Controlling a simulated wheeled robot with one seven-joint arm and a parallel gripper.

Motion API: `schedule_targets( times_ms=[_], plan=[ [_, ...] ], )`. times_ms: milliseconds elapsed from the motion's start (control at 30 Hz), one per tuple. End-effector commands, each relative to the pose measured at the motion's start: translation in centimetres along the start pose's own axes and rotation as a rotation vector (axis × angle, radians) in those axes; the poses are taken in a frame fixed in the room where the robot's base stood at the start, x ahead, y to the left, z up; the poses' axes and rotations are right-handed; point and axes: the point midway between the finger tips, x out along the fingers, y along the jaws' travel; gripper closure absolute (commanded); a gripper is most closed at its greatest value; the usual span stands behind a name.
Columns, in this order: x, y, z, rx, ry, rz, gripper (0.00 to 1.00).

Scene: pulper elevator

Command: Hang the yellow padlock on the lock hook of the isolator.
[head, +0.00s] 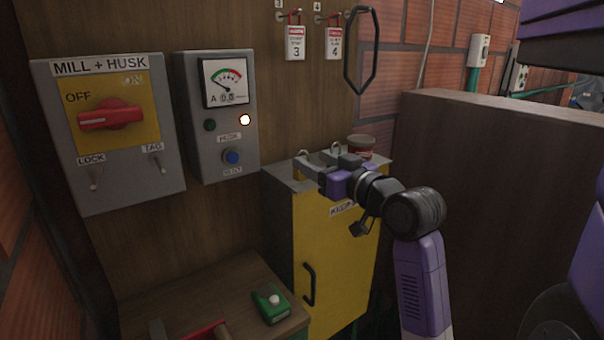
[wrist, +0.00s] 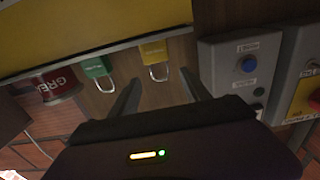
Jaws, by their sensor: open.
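The yellow padlock (wrist: 153,50) appears in the wrist view ahead of my gripper (wrist: 160,80), its shackle between the lines of the two fingers. In the head view a shackle (head: 303,154), apparently the yellow padlock's, shows above the cabinet top; its body is mostly hidden by my gripper (head: 325,162). My gripper is open and empty, low over the cabinet top. The isolator (head: 160,178) is the grey box at left with a red handle (head: 110,116) on a yellow plate. Its lock hook (head: 94,178), under the LOCK label, is bare.
A green padlock (wrist: 97,67) stands beside the yellow one. A red tin (head: 361,146) is at the cabinet's back right. The yellow-doored cabinet (head: 335,260) stands below. The meter box (head: 217,140) lies between isolator and cabinet. Tags and a black loop (head: 374,60) hang above.

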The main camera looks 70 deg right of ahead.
Motion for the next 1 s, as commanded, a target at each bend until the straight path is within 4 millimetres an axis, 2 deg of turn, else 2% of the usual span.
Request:
schedule_targets(
  times_ms=[367, 633, 767, 967, 1000],
  plan=[
    [3.4, 0.0, 0.0, -0.005, -0.008, -0.004, 0.45],
    [7.0, 0.0, 0.3, -0.005, -0.007, -0.002, 0.45],
    [7.8, -0.1, 0.4, -0.005, -0.007, -0.003, 0.45],
    [7.8, -0.1, 0.4, -0.004, -0.006, -0.003, 0.45],
    [7.8, -0.1, 0.4, -0.004, -0.006, -0.003, 0.51]
  ],
)
